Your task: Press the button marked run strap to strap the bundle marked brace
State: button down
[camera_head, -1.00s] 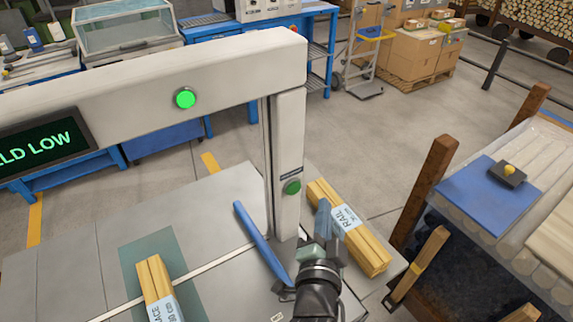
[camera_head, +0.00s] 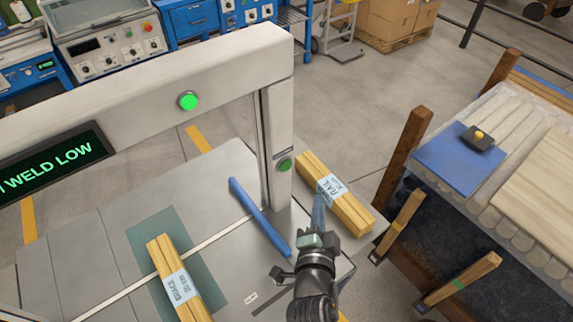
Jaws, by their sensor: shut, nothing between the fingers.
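The brace bundle (camera_head: 172,268), pale wood strips with a white label, lies on the machine table over a dark green patch. A pale line crosses the table and meets the bundle; I cannot tell whether it runs over or under it. A green button (camera_head: 284,165) sits on the upright post (camera_head: 279,130), with a small dark label above it too small to read. My gripper (camera_head: 319,208) is shut and empty, to the lower right of that button and apart from it.
A round green light or button (camera_head: 188,100) sits on the beam (camera_head: 150,85) beside a display (camera_head: 52,168) reading "WELD LOW". A blue bar (camera_head: 259,217) lies left of my gripper. A rack with wooden posts (camera_head: 407,150) stands to the right.

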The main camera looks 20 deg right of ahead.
jog(key=b, duration=0.2)
send_near(291, 166)
jog(key=w+d+f, duration=0.2)
jog(key=d, duration=0.2)
jog(key=shift+w+a+r+b, duration=0.1)
jog(key=shift+w+a+b, duration=0.15)
jog(key=shift+w+b, duration=0.2)
jog(key=shift+w+a+r+b, duration=0.1)
jog(key=shift+w+a+b, duration=0.2)
jog(key=shift+w, duration=0.3)
jog(key=shift+w, duration=0.1)
dwell(0.8)
jog(key=shift+w+a+b, duration=0.1)
jog(key=shift+w+b, duration=0.2)
jog(key=shift+b, duration=0.3)
jog(key=shift+w+a+b, duration=0.15)
jog(key=shift+w+b, duration=0.2)
jog(key=shift+b, duration=0.05)
dwell(0.5)
jog(key=shift+s, duration=0.15)
jog(key=shift+s+d, duration=0.25)
jog(key=shift+s, duration=0.4)
